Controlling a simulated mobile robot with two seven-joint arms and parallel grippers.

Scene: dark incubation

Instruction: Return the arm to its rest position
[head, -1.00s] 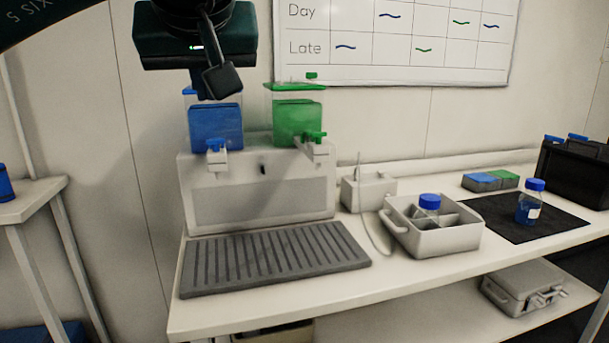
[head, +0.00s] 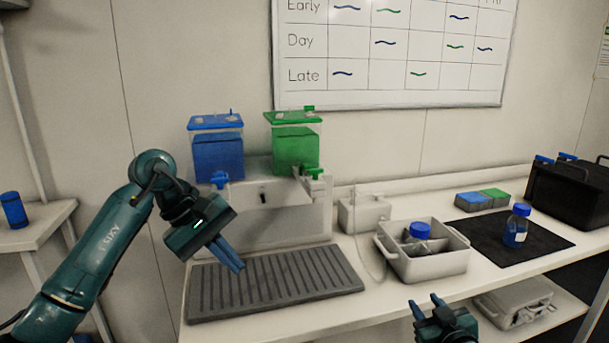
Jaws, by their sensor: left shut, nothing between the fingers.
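My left arm comes in from the lower left, bent at a raised elbow. My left gripper (head: 238,267) points down and to the right, in front of the dispenser and over the ribbed drip tray (head: 300,285) in the picture. Its blue fingers are together and hold nothing. My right gripper (head: 425,301) shows at the bottom, in front of the bench edge. Its two fingers stand apart with nothing between them.
A dispenser (head: 290,222) carries a blue tank (head: 217,155) and a green tank (head: 295,148). To its right are a grey divided caddy (head: 425,265) holding a blue-capped bottle (head: 420,229), a dark mat (head: 480,233) with another bottle (head: 516,226), and a black box (head: 570,195).

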